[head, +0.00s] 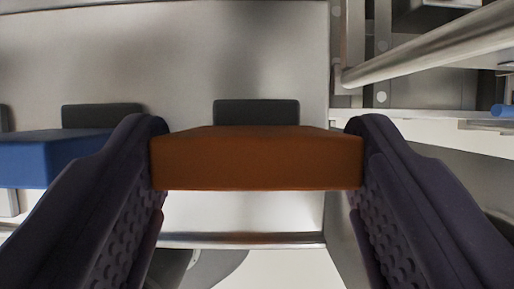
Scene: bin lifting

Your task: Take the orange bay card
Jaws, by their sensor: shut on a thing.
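The orange bay card (256,160) is a flat, block-like orange piece in the middle of the head view. My gripper (257,165) has one dark, textured finger on each side of it, and the fingers are shut on its left and right ends. A dark block (256,112) shows just behind the card's upper edge. I cannot tell whether the card still touches it.
A blue card (40,160) lies to the left, beside my left finger, with another dark block (102,115) behind it. A pale metal panel (180,60) spans the back. A metal rail (430,45) and brackets stand at the upper right. A thin bar (240,239) runs below the card.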

